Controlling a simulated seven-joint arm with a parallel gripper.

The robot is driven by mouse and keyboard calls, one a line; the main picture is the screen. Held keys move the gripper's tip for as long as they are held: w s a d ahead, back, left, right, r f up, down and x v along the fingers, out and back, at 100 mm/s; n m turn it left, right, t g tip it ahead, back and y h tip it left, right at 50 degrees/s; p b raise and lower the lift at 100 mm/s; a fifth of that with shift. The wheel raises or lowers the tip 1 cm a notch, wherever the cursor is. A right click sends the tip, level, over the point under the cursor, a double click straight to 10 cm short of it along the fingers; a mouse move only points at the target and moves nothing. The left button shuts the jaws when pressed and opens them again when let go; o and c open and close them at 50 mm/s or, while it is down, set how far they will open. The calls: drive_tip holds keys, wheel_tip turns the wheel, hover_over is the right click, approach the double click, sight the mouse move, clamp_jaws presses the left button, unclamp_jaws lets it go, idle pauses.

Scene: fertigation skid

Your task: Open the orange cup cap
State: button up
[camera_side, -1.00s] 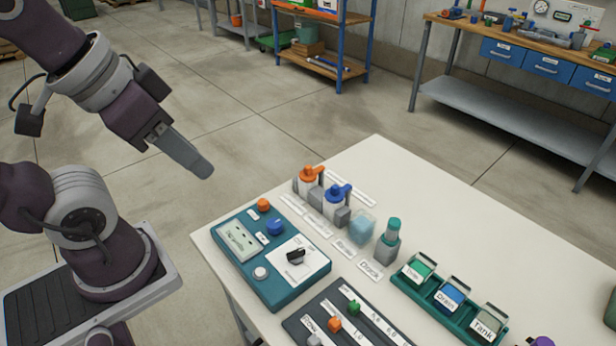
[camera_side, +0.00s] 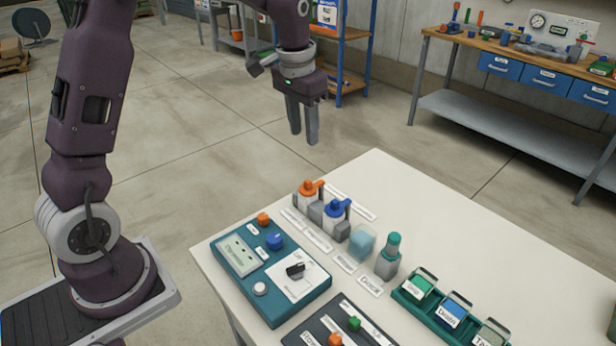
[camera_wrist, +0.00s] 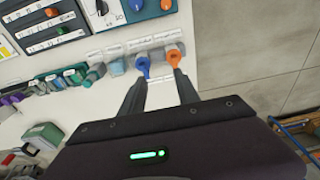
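The orange cap (camera_side: 308,187), with a lever-like tab to the right, sits on a white cup at the back left of the table. In the wrist view the orange cap (camera_wrist: 173,57) shows just beyond my right fingertip. A similar blue cap (camera_side: 337,207) sits on a cup beside it; it also shows near the left fingertip in the wrist view (camera_wrist: 143,65). My gripper (camera_side: 304,139) points down, open and empty, above the caps in the side picture and apart from them. Its fingers (camera_wrist: 158,82) stand apart in the wrist view.
A teal control panel (camera_side: 240,284) with knobs lies in front of the cups. A clear bluish block (camera_side: 362,242), a teal-topped bottle (camera_side: 388,262) and a green rack (camera_side: 425,309) of labelled covers stand to the right. The table's far right surface (camera_side: 480,225) is clear.

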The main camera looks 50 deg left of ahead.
drive_tip(key=g, duration=0.1)
hover_over(308, 181)
wheel_tip(308, 181, down, 10)
drive_tip(key=shift+f, duration=0.2)
wheel_tip(308, 181, down, 8)
drive_tip(key=shift+r, duration=0.25)
drive_tip(key=shift+c, duration=0.5)
clamp_jaws()
drive_tip(key=shift+r, duration=0.1)
